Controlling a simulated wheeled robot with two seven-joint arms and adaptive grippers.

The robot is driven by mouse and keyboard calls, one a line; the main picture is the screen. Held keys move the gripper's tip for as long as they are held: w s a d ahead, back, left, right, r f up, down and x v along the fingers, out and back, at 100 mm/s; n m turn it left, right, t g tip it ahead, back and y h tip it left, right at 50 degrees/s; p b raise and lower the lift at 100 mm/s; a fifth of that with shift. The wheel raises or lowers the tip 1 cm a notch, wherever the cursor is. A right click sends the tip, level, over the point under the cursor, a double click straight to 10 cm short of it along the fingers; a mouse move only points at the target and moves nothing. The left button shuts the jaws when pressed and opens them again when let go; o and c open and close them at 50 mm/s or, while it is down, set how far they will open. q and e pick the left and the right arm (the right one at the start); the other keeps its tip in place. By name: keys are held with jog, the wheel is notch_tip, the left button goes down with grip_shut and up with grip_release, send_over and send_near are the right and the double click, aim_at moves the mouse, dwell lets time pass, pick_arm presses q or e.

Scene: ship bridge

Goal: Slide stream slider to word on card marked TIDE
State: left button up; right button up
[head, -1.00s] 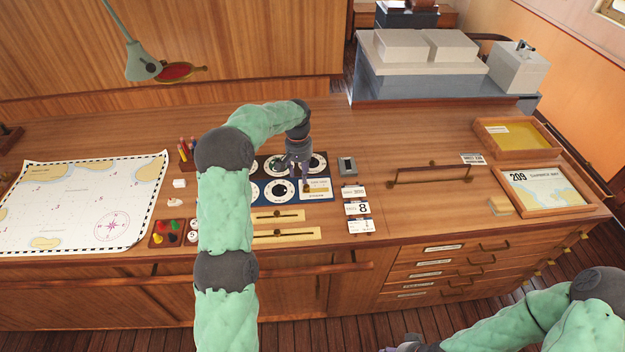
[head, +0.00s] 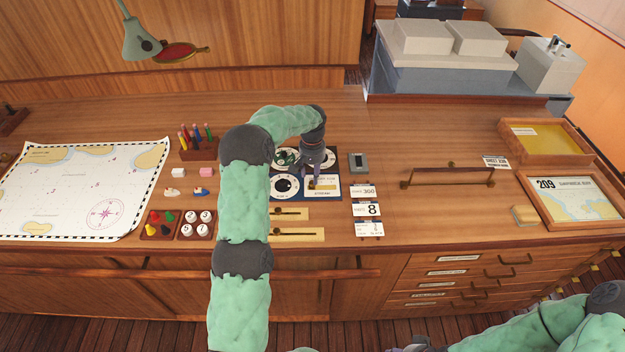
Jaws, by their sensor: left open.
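A dial panel (head: 333,194) with white round dials lies on the desk, partly hidden behind my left arm. My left gripper (head: 315,183) is open, pointing down over the panel's right part, at or just above its surface. Two pale slider strips lie in front of the panel: an upper strip (head: 299,214) and a lower strip (head: 314,235), each with a dark slot and a small knob near the left. Their left ends are behind my arm. Cards stand to the right: a top card (head: 363,192), a middle card (head: 367,209) showing 8, and a bottom card (head: 369,229). The word TIDE is too small to read.
A grey block (head: 358,163) stands right of the panel. A brass-ended rail (head: 450,177) lies further right. A chart (head: 70,190), pen holder (head: 199,152) and piece trays (head: 162,231) lie left. My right gripper (head: 412,347) shows only partly at the bottom edge.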

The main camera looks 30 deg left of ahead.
aim_at(312, 182)
pick_arm(q)
jog(key=shift+f, duration=1.75)
grip_shut()
